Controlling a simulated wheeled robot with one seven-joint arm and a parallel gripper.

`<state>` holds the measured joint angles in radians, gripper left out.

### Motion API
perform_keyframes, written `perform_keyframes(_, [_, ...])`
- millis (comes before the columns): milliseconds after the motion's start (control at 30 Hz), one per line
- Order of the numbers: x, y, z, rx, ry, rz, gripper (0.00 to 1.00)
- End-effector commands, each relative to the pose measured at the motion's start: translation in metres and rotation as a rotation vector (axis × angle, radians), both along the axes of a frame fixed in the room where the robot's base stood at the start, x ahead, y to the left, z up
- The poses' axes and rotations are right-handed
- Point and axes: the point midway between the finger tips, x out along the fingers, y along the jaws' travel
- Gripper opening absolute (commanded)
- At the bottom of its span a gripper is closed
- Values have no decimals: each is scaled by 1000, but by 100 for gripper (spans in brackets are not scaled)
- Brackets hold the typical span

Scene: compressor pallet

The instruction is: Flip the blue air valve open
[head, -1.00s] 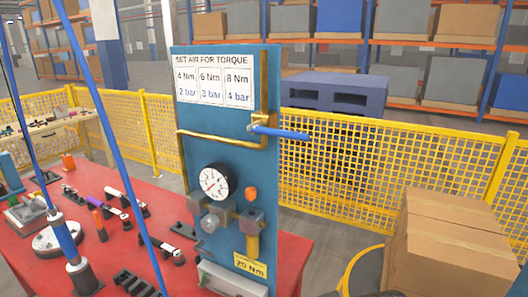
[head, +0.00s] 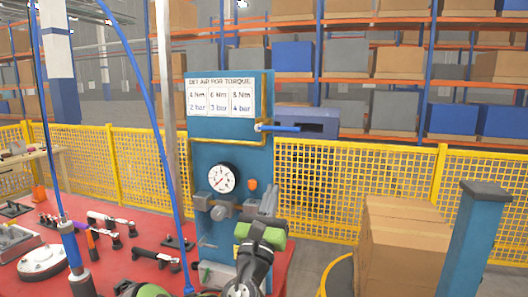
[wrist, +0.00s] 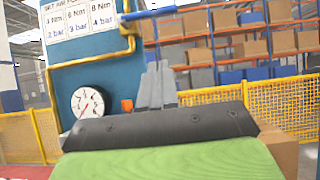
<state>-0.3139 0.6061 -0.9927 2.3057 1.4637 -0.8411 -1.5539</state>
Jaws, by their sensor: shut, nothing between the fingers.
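The blue air valve lever (head: 281,128) sticks out level to the right from a brass pipe near the upper right edge of the blue panel (head: 205,158). In the wrist view the lever (wrist: 152,13) shows at the top, above the fingers. My gripper (head: 268,197) is in front of the panel's lower right part, below the lever and apart from it. Its fingers also show in the wrist view (wrist: 156,84), pointing up, closed together and empty.
A round gauge (head: 221,178) and regulator fittings sit on the panel left of my gripper. A red table (head: 140,270) with tools lies at left. Cardboard boxes (head: 405,245) and a blue post (head: 478,240) stand at right. A yellow fence (head: 350,190) runs behind.

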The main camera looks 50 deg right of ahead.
Motion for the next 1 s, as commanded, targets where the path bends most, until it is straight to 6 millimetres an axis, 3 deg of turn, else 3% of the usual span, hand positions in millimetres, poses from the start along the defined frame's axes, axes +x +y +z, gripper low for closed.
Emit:
perform_keyframes(333, [2,-8,8,6,-6,1,0])
perform_keyframes(767, [32,-77,61,5,-9,2,0])
perform_keyframes(1000, [35,-84,93,8,-10,5,0])
